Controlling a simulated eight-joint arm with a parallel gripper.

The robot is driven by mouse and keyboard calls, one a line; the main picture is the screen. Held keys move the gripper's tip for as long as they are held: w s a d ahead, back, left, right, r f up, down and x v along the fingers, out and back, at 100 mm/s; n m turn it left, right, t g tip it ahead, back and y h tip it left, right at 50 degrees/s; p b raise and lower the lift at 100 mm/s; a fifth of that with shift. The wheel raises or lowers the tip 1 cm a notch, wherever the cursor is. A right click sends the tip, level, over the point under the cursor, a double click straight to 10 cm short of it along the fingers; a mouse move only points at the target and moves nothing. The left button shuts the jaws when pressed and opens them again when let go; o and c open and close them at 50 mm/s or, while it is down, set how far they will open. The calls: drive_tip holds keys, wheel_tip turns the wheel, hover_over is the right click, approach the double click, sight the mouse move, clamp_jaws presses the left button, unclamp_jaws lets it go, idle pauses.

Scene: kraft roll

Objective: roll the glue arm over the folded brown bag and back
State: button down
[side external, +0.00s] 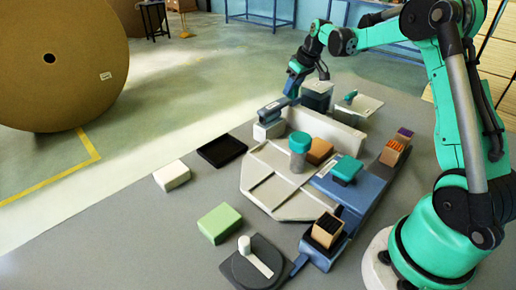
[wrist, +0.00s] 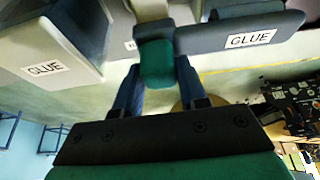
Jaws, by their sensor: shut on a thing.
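In the wrist view my gripper (wrist: 158,75) has its two blue fingers on either side of a teal knob (wrist: 157,60), shut on it. The knob joins a grey bar labelled GLUE (wrist: 250,38), which I take for the glue arm. In the side view my gripper (side external: 292,92) is at the far side of the bench, at the right end of the blue-grey bar (side external: 272,108). The knob is hard to make out there. The brown bag (side external: 320,151) lies on the pale plate (side external: 262,180), partly hidden behind a teal-topped cylinder (side external: 299,150).
A dark box (side external: 317,94) stands close right of my gripper. A blue rail with a teal block (side external: 347,168) runs along the plate's right. A black tray (side external: 222,151), white block (side external: 172,176) and green block (side external: 220,223) lie left. The front-left bench is clear.

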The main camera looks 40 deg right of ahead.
drive_tip(key=shift+s, duration=0.1)
idle(0.4)
drive_tip(key=s, duration=1.8)
drive_tip(key=shift+s, duration=0.25)
drive_tip(key=shift+c, duration=2.4)
unclamp_jaws()
drive_tip(key=shift+v, duration=2.8)
